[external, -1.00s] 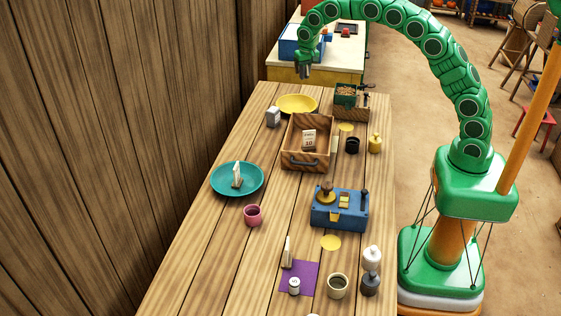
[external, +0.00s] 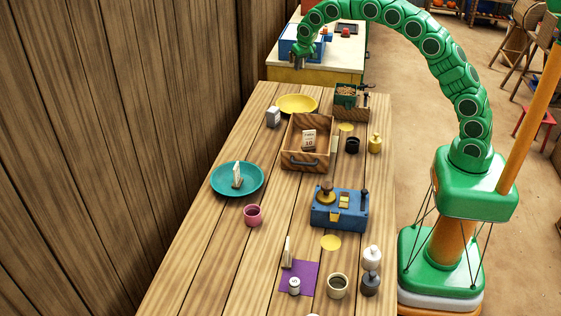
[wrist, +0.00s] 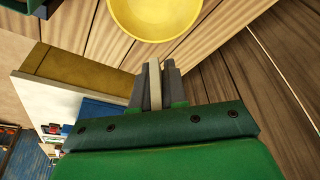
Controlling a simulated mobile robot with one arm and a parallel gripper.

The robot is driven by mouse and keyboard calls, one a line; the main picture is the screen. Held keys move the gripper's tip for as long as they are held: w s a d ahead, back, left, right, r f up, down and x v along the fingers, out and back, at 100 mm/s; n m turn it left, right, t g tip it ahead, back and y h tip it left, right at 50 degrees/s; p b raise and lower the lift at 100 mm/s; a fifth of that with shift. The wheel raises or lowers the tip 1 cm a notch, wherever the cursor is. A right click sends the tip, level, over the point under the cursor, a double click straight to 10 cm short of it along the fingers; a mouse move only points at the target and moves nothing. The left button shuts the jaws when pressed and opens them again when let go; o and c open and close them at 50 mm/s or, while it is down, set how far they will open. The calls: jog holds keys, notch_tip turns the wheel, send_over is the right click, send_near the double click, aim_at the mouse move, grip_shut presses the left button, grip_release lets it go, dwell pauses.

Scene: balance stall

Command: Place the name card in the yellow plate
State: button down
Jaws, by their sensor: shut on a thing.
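My gripper (external: 300,61) hangs high past the far end of the table, beyond the yellow plate (external: 297,104). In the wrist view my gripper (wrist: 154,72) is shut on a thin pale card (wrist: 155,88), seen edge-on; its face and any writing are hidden. The yellow plate shows empty in the external view. It also shows at the top of the wrist view (wrist: 155,14), apart from the fingers. Other small cards stand in the teal plate (external: 222,188), in the wooden box (external: 319,161) and by the purple mat (external: 307,278).
A yellow cabinet with a pale top (external: 333,58) lies beyond the table. The plank wall (external: 110,130) runs along the left.

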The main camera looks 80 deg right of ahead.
send_over(296, 109)
jog(key=s+a, duration=0.1)
notch_tip(296, 109, down, 11)
jog(key=shift+t+h, duration=0.3)
jog(key=shift+s+a+f, duration=0.1)
jog(key=shift+f, duration=1.95)
jog(key=shift+a+f, duration=0.1)
jog(key=shift+f, duration=1.95)
jog(key=c, duration=1.1)
grip_release()
jog(key=shift+r, duration=0.1)
notch_tip(296, 109, up, 7)
